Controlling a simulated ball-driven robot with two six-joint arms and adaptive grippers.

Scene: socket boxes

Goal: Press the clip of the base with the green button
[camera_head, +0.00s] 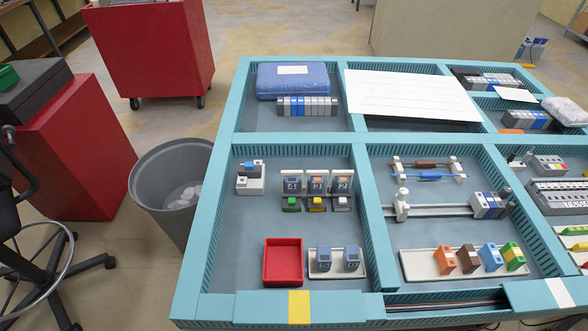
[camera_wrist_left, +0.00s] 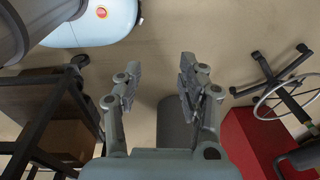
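The base with the green button (camera_head: 291,204) is the leftmost of three bases standing side by side in the front left compartment of the teal table. A blue-grey block (camera_head: 291,186) sits upright in it. Its clip is too small to make out clearly. Beside it stand the base with the yellow button (camera_head: 316,204) and the base with a pale button (camera_head: 341,203), each with a similar block and some orange at its top. My left gripper (camera_wrist_left: 159,70) is open and empty in the left wrist view, over the floor, away from the table. My right gripper is in neither view.
A red tray (camera_head: 283,284) and a white tray with two blue-grey blocks (camera_head: 336,275) lie in front of the bases. A small white holder (camera_head: 249,187) stands to their left. A grey bin (camera_head: 160,200) stands left of the table (camera_head: 215,210).

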